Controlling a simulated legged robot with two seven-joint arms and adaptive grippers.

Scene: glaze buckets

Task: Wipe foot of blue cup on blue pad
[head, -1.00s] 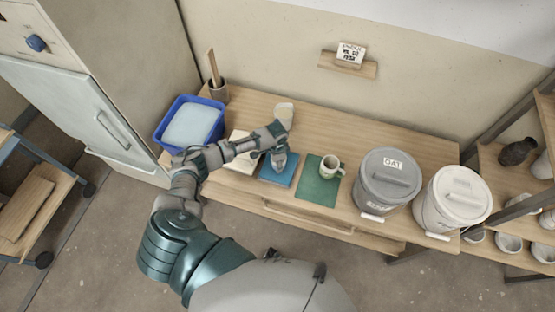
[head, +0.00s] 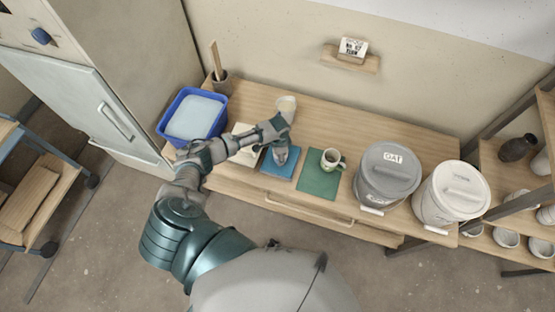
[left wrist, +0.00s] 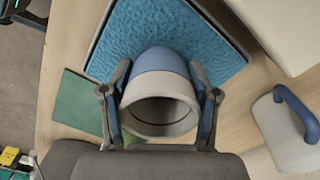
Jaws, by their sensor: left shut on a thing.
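My left gripper (left wrist: 160,105) is shut on the blue cup (left wrist: 160,62), with a finger on each side. The cup's pale rim and dark hollow face the wrist camera. Its blue lower part points to the blue pad (left wrist: 135,32), and its foot is hidden behind the cup's own body. In the head view, my left gripper (head: 281,156) is over the blue pad (head: 275,171), and the cup is hardly distinguishable there. I cannot tell whether the foot touches the pad. My right gripper is not in view.
A green pad (head: 313,187) bears a mug (head: 330,159). A pale object with a blue handle (left wrist: 290,130) is beside the gripper. A blue tub (head: 221,120) stands at left; a grey bucket (head: 385,180) and white bucket (head: 447,198) stand at right.

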